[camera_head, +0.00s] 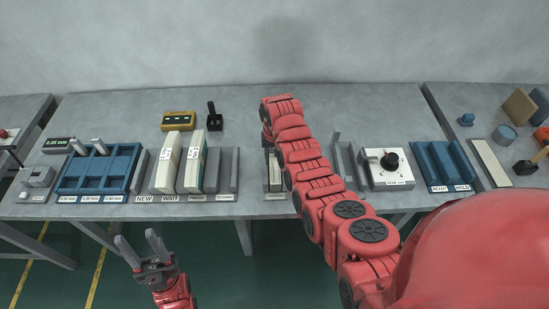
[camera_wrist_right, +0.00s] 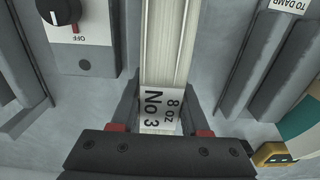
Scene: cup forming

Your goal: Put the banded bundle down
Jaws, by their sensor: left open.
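The bundle (camera_head: 274,174) is a long pale stack standing at the grey station in the middle of the table, partly hidden by my right arm. In the right wrist view the bundle (camera_wrist_right: 165,50) runs up the picture, with a white label reading "No 3 8 oz" across it. My right gripper (camera_wrist_right: 164,110) is at the bundle, one dark finger on each side. Whether its fingers press on the bundle cannot be told. My left gripper (camera_head: 142,245) is open and empty in front of the table's front edge, away from the bundle.
White stacks (camera_head: 166,162) stand in grey racks left of the bundle, beside a blue tray (camera_head: 103,170). A white dial box (camera_head: 388,168) and blue rack (camera_head: 443,163) are to the right. A yellow device (camera_head: 178,121) and black stick unit (camera_head: 214,117) stand behind.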

